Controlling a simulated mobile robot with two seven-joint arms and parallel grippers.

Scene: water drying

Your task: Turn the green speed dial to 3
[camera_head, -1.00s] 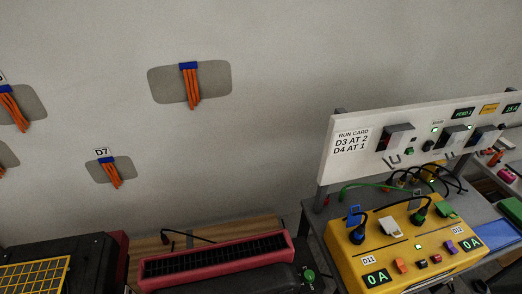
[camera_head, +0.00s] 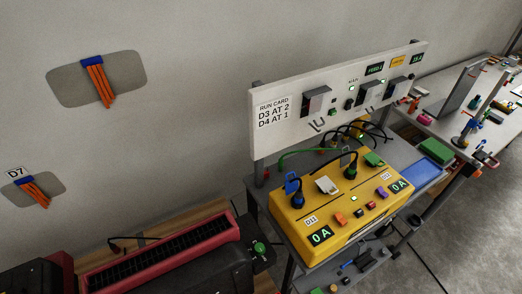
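A small round green knob (camera_head: 260,248) sits at the right end of a dark machine with a red-framed black grille (camera_head: 165,255), at the lower middle of the head view. It looks like a dial, but it is too small to read any numbers or pointer on it. Neither of my grippers is in view.
A yellow power box (camera_head: 345,222) with plugs, black cables and displays reading 0 A stands on a grey cart right of the knob. Behind it is a white panel (camera_head: 285,135) with a run card. A cluttered workbench (camera_head: 450,115) stands at the right, with grey floor in front.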

